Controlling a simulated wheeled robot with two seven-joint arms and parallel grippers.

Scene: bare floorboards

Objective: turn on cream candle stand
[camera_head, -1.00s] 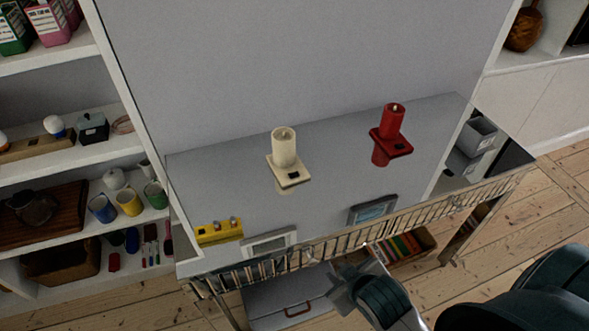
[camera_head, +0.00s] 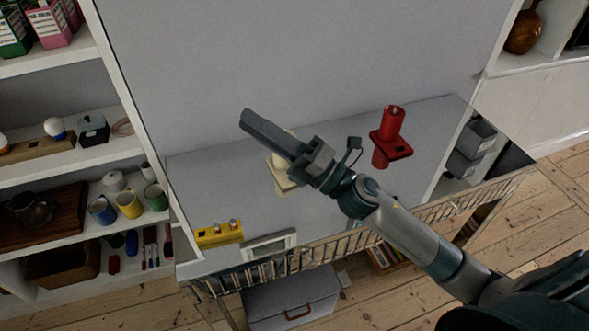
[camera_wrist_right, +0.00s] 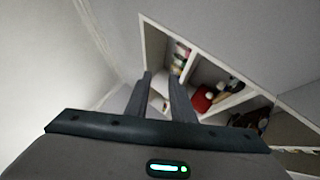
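The cream candle stand (camera_head: 282,179) is on the grey mirror-like table top in the head view. My right gripper (camera_head: 247,117) passes in front of it and hides most of the candle; part of the stand's square base shows below. The gripper's fingers point to the upper left. In the right wrist view, the two fingers (camera_wrist_right: 160,82) are apart with nothing between them. The candle stand does not show there. I cannot tell whether the gripper touches it. My left gripper is out of view.
A red candle stand (camera_head: 391,143) is to the right on the table. A yellow block with knobs (camera_head: 218,233) and a grey framed display (camera_head: 268,246) are near the front edge. Shelves (camera_head: 60,160) with mugs and jars stand left. A wall rises behind the table.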

